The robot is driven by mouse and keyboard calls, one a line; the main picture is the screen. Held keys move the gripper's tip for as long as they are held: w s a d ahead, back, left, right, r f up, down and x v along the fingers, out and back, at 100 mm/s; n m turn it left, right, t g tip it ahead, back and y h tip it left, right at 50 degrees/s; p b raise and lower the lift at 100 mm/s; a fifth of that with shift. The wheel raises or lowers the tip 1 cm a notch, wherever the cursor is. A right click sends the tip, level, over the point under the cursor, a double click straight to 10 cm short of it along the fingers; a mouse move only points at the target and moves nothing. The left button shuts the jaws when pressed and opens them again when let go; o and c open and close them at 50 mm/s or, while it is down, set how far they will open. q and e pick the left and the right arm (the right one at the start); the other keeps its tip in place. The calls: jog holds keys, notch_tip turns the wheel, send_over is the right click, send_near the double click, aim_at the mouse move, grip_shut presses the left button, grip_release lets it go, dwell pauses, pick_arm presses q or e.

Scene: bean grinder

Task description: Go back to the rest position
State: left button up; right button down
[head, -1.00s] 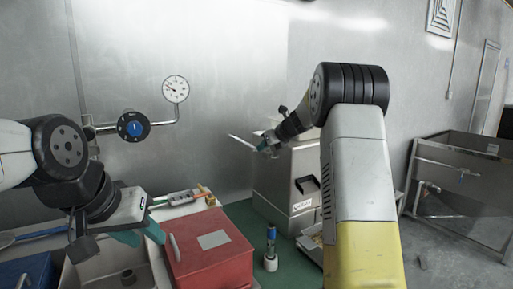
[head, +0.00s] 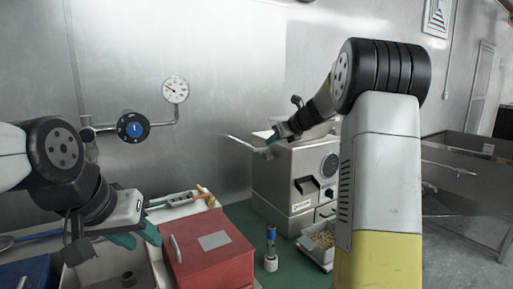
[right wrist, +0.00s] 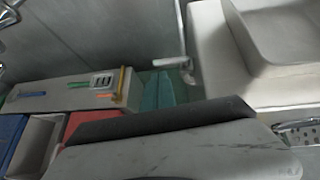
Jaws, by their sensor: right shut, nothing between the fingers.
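My right gripper (head: 272,138) is beside the top of the white and grey grinder machine (head: 293,180), in front of its raised thin flap. Its teal fingers (right wrist: 158,90) are together and empty in the right wrist view. My left gripper (head: 138,238) hangs at the lower left of the head view, near the back left of the red box (head: 208,252). Its teal fingers look apart, with nothing seen between them.
A blue-topped bottle (head: 271,250) stands on the green table between the red box and the grinder. A tray of beans (head: 321,240) sits at the grinder's front. A metal sink (head: 465,185) is at the right. A wall gauge (head: 175,90) hangs behind.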

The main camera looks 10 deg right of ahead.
jog(key=s+a+r+n+g, duration=0.1)
jog(key=s+a+n, duration=0.2)
jog(key=s+n, duration=0.7)
jog(key=s+a+r+n+g, duration=0.15)
jog(key=s+n, duration=0.35)
jog(key=s, duration=1)
jog(key=s+f+n+h, duration=0.1)
jog(key=s+f+n, duration=0.3)
jog(key=s+n, duration=0.3)
jog(key=s+a+f+n+g+h, duration=0.1)
jog(key=s+f+n, duration=0.3)
jog(key=s+n, duration=0.4)
jog(key=shift+s+f+n+h, duration=0.3)
jog(key=shift+s+h, duration=0.4)
jog(key=shift+s, duration=0.3)
jog(key=shift+a, duration=0.1)
